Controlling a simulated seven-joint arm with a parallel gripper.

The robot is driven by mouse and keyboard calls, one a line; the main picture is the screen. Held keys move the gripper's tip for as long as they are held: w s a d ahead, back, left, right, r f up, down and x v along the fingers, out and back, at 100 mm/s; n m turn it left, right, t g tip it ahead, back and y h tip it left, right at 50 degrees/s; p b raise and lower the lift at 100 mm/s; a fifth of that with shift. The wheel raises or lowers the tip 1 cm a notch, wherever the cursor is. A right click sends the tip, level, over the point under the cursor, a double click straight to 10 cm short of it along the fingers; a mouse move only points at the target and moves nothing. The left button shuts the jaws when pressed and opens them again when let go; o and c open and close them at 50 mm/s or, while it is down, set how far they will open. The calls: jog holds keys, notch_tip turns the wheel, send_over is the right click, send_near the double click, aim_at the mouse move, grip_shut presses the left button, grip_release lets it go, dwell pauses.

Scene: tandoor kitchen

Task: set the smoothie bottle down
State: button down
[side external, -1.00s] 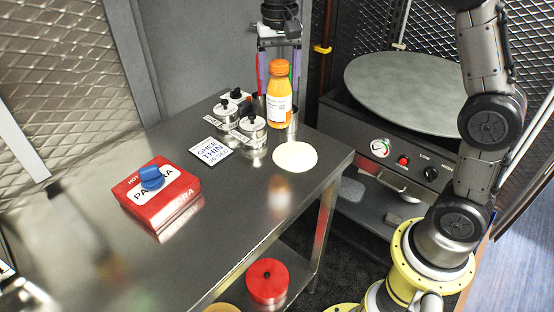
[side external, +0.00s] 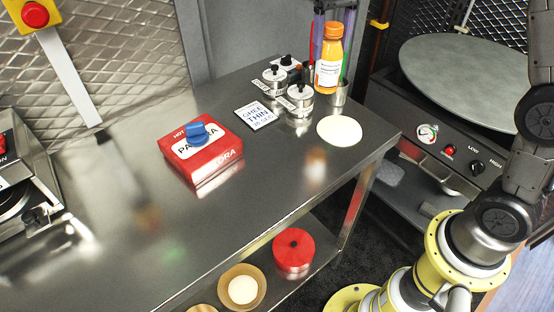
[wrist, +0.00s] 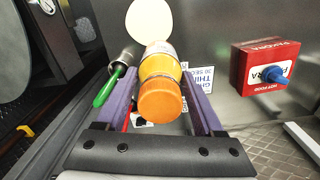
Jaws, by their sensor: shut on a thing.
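The smoothie bottle (side external: 328,76) is orange with a white label and an orange cap. It is upright above the steel table (side external: 270,215), its orange reflection well below it. In the wrist view the bottle (wrist: 160,72) is between the two purple fingers of my gripper (wrist: 158,88), cap toward the camera. My gripper is shut on it; in the side view its purple fingers show behind the cap. A flat cream disc (side external: 340,131) lies on the table near the right edge, just beyond the bottle in the wrist view.
Table front is clear.

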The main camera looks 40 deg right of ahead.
jog(key=m, duration=0.3)
jog(key=shift+s+f+m, duration=0.3)
jog(key=shift+s, duration=0.05)
jog(key=shift+s+a+m, duration=0.25)
jog(key=shift+s+m, duration=0.05)
jog(key=shift+m, duration=0.7)
jog(key=s+a+r+m, duration=0.2)
jog(key=s+a+m, duration=0.8)
jog(key=s+a, duration=0.6)
jog(key=shift+s+a+r+m, duration=0.25)
jog(key=shift+s+r+m, duration=0.05)
jog(key=shift+s, duration=0.7)
